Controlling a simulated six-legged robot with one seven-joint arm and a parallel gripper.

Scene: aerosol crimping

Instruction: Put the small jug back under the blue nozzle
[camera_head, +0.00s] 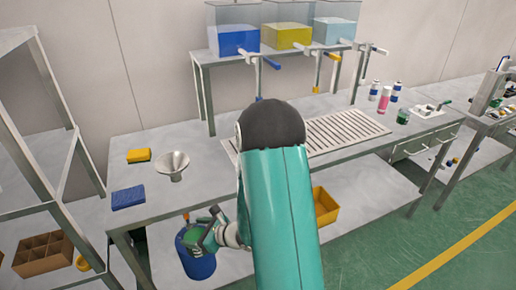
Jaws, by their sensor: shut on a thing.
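My gripper (207,234) is low at the front edge of the workbench, partly hidden by my arm. It is shut on what looks like the small jug (193,237), a small vessel showing green, right over the blue bucket (198,266). I cannot tell whether it touches the bucket.
A funnel (173,165), a yellow sponge (138,155) and a blue sponge (128,197) are on the bench's left. A slotted drain tray (345,130) lies below the rack. Bottles (384,98) and a green-filled beaker (403,117) stand right. A yellow bin (325,206) is on the lower shelf.

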